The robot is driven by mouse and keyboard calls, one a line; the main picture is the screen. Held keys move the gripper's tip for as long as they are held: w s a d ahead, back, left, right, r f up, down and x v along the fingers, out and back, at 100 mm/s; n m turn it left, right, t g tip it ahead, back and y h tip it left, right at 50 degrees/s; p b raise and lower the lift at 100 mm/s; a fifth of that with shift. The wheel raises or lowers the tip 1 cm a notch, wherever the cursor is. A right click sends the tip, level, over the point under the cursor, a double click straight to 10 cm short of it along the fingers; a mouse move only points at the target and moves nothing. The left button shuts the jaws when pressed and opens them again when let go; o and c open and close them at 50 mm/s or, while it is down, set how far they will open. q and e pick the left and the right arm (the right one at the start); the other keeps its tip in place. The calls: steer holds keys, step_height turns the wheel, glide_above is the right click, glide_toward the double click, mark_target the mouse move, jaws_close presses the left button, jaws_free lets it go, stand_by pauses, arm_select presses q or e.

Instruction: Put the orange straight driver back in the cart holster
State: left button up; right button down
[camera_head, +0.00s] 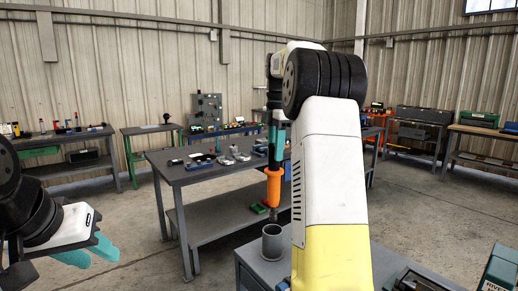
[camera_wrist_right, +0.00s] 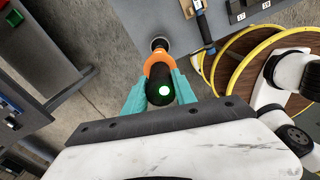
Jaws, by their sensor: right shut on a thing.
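The orange straight driver (camera_head: 272,187) hangs upright in the head view, its dark bit pointing down. My right gripper (camera_head: 277,140) is shut on its upper part. In the right wrist view, the teal fingers of that gripper (camera_wrist_right: 160,92) press on both sides of the driver's black top (camera_wrist_right: 163,84), which has a lit green spot. A grey cylindrical cup, apparently the holster (camera_head: 272,243), stands on the cart top (camera_head: 258,263). The bit appears just above its mouth in the head view; exact alignment is unclear. My left gripper (camera_head: 90,255) is open and empty at lower left.
A grey workbench (camera_head: 185,174) with small parts stands behind the driver. A green case (camera_head: 500,268) is at the right front. My white and yellow right arm hides part of the cart. Yellow-rimmed round objects (camera_wrist_right: 232,62) show in the wrist view.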

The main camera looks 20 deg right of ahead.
mark_target(275, 190)
steer(key=shift+f, duration=6.6)
steer(key=c, duration=0.9)
jaws_free()
steer(key=shift+f, duration=0.1)
